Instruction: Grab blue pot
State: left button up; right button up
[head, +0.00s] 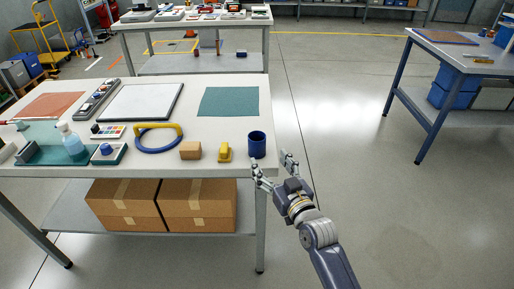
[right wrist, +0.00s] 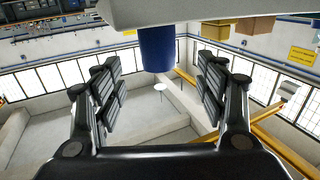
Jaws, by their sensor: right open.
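The blue pot (head: 257,145) stands upright near the right front corner of the white table (head: 215,110). My right gripper (head: 273,170) is open and empty, just off the table's right edge, close to the pot on its front right side. In the right wrist view the pot (right wrist: 157,48) shows ahead, between and beyond the spread fingers of the gripper (right wrist: 158,90). The fingers look apart from the pot. My left gripper is not in view.
A yellow object (head: 225,152) and a tan block (head: 190,150) stand left of the pot. A blue and yellow ring-shaped item (head: 158,138) lies farther left. Cardboard boxes (head: 195,205) sit on the shelf below. Floor right of the table is clear.

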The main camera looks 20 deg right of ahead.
aim_at(260, 145)
jog(key=w, duration=0.5)
jog(key=shift+w+a, duration=0.15)
jog(key=shift+a, duration=0.15)
jog(key=shift+w+a+r+p, duration=0.1)
jog(key=shift+w+r+p, duration=0.1)
jog(key=shift+w, duration=1.15)
jog(key=shift+w+a+r+p, duration=0.1)
jog(key=shift+w+p, duration=0.1)
jog(key=shift+w, duration=1.1)
jog(key=c, duration=1.1)
